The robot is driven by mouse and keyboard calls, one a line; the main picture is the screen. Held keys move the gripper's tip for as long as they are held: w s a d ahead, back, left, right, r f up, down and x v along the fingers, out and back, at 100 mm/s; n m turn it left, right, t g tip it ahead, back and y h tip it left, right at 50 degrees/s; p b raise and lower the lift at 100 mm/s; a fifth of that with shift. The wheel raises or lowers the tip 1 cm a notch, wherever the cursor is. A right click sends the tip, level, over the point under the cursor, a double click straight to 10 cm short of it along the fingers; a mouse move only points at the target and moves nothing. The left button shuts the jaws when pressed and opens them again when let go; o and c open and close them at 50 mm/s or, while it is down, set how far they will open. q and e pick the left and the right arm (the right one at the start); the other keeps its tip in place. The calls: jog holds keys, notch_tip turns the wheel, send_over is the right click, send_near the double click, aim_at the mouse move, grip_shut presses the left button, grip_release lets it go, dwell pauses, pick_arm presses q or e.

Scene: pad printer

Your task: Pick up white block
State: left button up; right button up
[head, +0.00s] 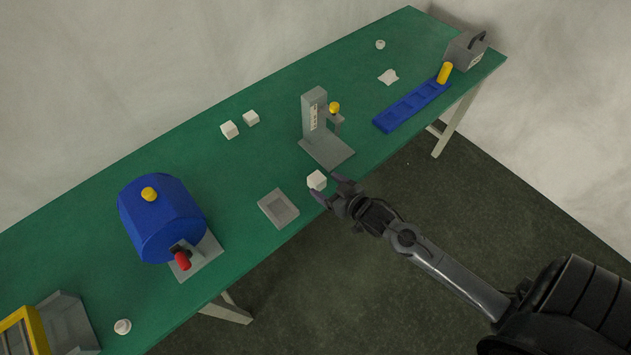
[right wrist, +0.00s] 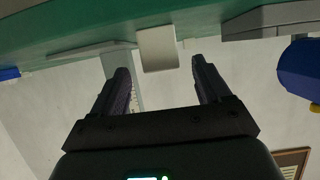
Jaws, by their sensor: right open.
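A white block (head: 317,180) sits near the front edge of the green table, between the grey press and the grey square tray. My right gripper (head: 330,190) is at the table's front edge, right beside this block. In the right wrist view the block (right wrist: 158,50) shows just beyond and between the two open fingers (right wrist: 163,75), and nothing is held. I cannot tell whether a finger touches it. Two more white blocks, one on the left (head: 229,130) and one on the right (head: 251,118), stand farther back. My left gripper is not in view.
The grey press (head: 327,150) with a yellow knob stands behind the near block. The grey tray (head: 279,208) lies to its left, and a blue drum machine (head: 162,220) farther left. A blue slotted strip (head: 411,107) lies right. The green table (head: 230,170) is clear between them.

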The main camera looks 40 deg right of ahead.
aim_at(322, 184)
jog(key=shift+f+b+x, duration=0.15)
jog(key=shift+b+x, duration=0.15)
jog(key=shift+x, duration=1.1)
jog(key=shift+f+b+x, duration=0.15)
jog(key=shift+b+x, duration=0.15)
jog(key=shift+x, duration=1.1)
jog(key=shift+s, duration=0.15)
jog(key=c, duration=1.1)
